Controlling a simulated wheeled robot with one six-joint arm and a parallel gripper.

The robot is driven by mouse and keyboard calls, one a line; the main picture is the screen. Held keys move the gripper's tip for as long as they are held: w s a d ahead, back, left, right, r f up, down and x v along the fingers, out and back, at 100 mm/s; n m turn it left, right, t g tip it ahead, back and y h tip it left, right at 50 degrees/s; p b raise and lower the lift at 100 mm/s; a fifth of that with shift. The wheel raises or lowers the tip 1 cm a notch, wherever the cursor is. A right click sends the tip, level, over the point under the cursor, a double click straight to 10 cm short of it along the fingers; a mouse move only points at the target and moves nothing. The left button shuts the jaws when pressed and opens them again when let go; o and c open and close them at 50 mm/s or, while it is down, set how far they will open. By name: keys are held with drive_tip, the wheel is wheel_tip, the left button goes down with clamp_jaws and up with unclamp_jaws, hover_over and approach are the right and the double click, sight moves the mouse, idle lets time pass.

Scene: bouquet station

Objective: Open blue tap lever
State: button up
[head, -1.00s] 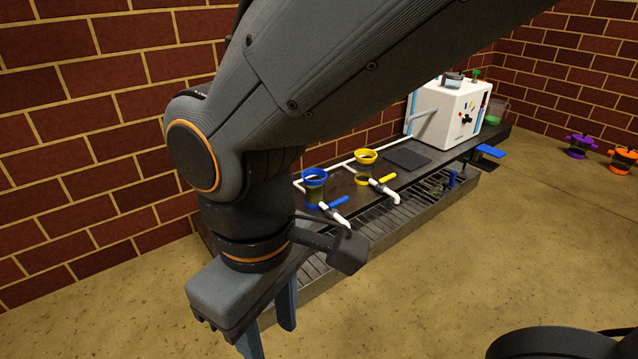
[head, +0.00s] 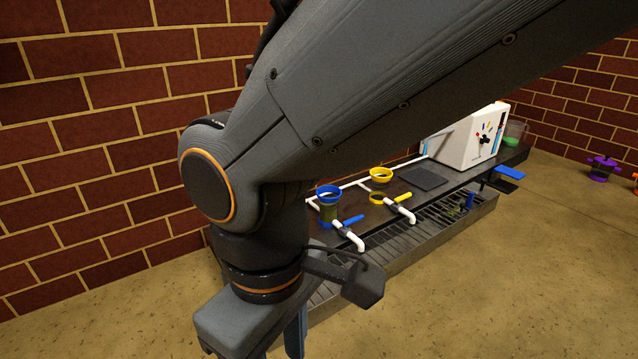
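The blue tap lever (head: 352,220) sticks out to the right from a white tap spout (head: 350,238) on the dark bench. A blue-rimmed cup (head: 329,203) stands just behind it. My gripper (head: 280,348) is at the lower edge of the head view, left of and nearer than the blue lever, and apart from it. One finger shows pointing down at the right of the gripper body; the other is cut off by the frame. The visible finger keeps its wide-apart place, and nothing is seen held.
A yellow tap lever (head: 402,198) and a yellow-rimmed cup (head: 381,182) are to the right. A metal grate (head: 395,243) lies in front of the taps. A white box machine (head: 470,138) stands farther along the bench.

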drive_tip(key=c, duration=0.3)
drive_tip(key=shift+r+p, duration=0.35)
drive_tip(key=c, duration=0.4)
drive_tip(key=r+m+p, duration=0.1)
drive_tip(key=r+p, duration=0.3)
drive_tip(key=r, duration=0.1)
drive_tip(key=r+m+y+p, duration=0.1)
drive_tip(key=r+p, duration=0.3)
drive_tip(key=p, duration=0.1)
drive_tip(key=d+r+m+p, duration=0.1)
drive_tip(key=r+p, duration=0.3)
drive_tip(key=r, duration=0.1)
drive_tip(key=shift+r+m+p, duration=0.3)
drive_tip(key=shift+p, duration=0.05)
clamp_jaws()
drive_tip(key=shift+r+y+p, duration=0.3)
drive_tip(key=shift+r+p, duration=0.1)
drive_tip(key=shift+r, duration=0.05)
